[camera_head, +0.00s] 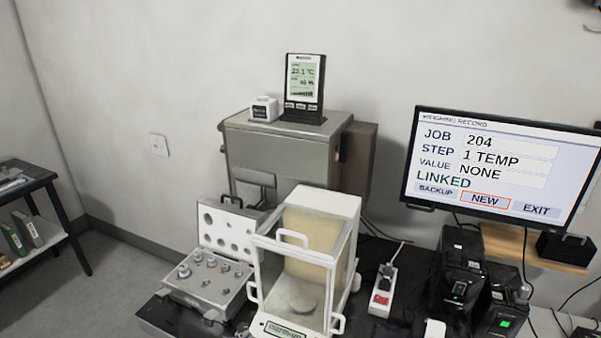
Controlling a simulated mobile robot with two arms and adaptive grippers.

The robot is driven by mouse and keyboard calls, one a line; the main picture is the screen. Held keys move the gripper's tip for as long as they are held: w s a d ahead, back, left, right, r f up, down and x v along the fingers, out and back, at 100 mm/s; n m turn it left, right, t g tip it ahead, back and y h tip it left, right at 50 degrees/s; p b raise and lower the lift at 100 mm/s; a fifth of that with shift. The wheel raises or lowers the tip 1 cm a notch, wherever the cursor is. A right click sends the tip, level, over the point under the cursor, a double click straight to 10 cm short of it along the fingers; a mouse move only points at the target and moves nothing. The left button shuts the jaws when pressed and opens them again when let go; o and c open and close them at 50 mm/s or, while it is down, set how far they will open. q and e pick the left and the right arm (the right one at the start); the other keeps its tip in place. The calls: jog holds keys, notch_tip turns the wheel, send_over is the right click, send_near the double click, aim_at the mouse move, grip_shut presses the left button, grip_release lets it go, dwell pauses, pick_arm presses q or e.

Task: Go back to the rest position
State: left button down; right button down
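Neither of my grippers shows in the head view. An analytical balance (344,205) with clear walls stands on the dark table, with a round pan (297,294) inside and a lit display (287,331) at its front. An open case of weights (207,284) stands to its left, with several metal weights in it. A monitor (503,165) on the right reads JOB 204, STEP 1 TEMP, VALUE NONE, LINKED, with NEW outlined in orange. A thermometer display (303,82) reads about 23.1 °C.
A grey metal cabinet (285,150) stands behind the balance. A power strip (383,290) and black devices (459,280) stand to the right, with loose cables. A dark shelf table (62,215) is at the far left. Open floor (115,275) lies between.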

pick_arm(q)
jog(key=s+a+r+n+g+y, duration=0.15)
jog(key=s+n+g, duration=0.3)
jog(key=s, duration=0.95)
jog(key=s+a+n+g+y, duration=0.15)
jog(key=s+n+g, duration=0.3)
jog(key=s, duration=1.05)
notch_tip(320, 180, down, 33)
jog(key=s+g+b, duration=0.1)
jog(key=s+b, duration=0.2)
jog(key=b, duration=0.3)
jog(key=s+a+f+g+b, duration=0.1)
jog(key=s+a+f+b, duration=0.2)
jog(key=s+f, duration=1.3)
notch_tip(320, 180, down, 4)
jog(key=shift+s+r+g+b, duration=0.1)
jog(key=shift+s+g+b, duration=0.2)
jog(key=shift+b, duration=0.5)
